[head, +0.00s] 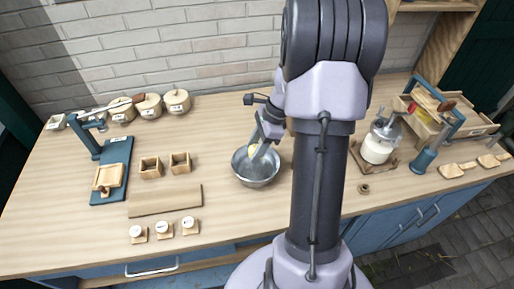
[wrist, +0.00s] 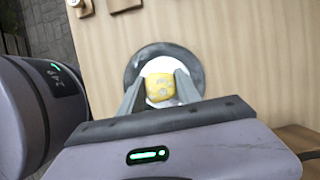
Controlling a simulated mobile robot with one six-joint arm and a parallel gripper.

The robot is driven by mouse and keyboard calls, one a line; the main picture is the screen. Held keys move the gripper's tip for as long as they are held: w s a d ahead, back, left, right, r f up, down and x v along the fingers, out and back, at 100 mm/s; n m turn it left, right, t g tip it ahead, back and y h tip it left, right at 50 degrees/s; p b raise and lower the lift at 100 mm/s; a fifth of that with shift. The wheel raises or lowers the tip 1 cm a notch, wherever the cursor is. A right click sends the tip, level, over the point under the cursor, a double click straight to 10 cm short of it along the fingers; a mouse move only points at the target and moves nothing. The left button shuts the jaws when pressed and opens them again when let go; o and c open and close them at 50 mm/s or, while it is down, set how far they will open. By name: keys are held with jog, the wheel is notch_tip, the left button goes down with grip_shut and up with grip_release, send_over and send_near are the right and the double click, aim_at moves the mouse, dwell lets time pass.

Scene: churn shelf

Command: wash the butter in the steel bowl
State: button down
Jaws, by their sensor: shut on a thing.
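The steel bowl (head: 257,178) stands on the wooden worktop, just left of my arm in the head view. In the wrist view the bowl (wrist: 136,66) shows as a dark ring with a pale inside. My gripper (head: 255,146) is over the bowl, pointing down. It is shut on a yellow lump of butter (wrist: 160,87), which sits between the two fingers (wrist: 159,92).
Several lidded pots (head: 149,106) line the back left. A blue press stand (head: 111,170), two small wooden boxes (head: 151,167) and a wooden board (head: 165,201) are left of the bowl. A glass churn (head: 377,148) and a wooden rack (head: 455,120) are on the right.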

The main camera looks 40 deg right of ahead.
notch_tip(320, 180, down, 8)
jog(key=b, duration=0.5)
jog(key=shift+d, duration=0.1)
jog(key=shift+w+a, duration=0.1)
jog(key=shift+a, duration=0.2)
jog(key=shift+d+r, duration=0.1)
jog(key=shift+d, duration=0.2)
jog(key=shift+a, duration=0.15)
dwell(0.4)
jog(key=shift+a, duration=0.15)
